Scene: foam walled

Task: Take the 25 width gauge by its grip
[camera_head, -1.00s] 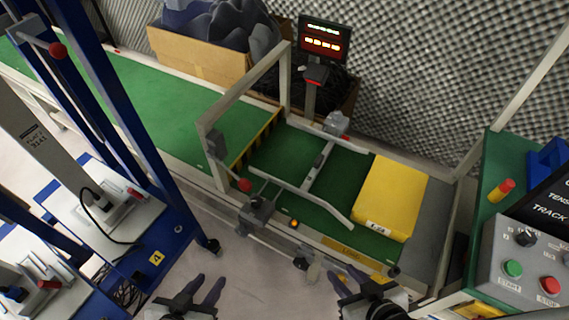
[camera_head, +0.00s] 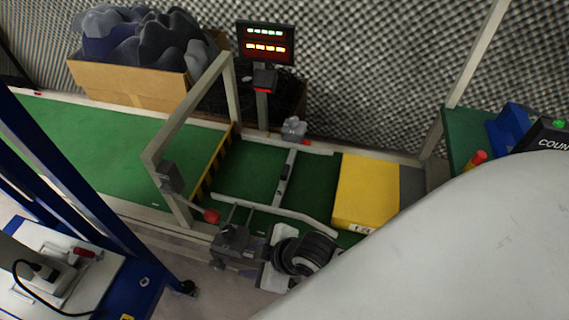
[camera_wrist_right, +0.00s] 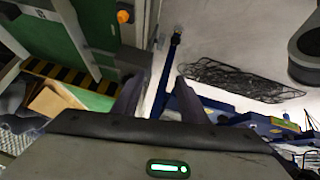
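I cannot make out the 25 width gauge or its number in either view; it may be hidden behind my right arm. My right gripper (camera_head: 275,268) is at the near edge of the conveyor, beside a grey clamp unit (camera_head: 232,240); its fingertips are hidden in the head view. In the right wrist view its two dark fingers (camera_wrist_right: 160,82) stand apart with nothing seen between them. A dark block (camera_wrist_right: 133,62) is close to the left finger there; I cannot tell if they touch. My left gripper is out of view.
The green conveyor (camera_head: 90,150) carries a yellow block (camera_head: 365,192) at right. A metal frame (camera_head: 190,110) and a red-lit display (camera_head: 265,43) rise over it. A blue-framed stand (camera_head: 150,290) is at lower left. My large pale arm covers the lower right.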

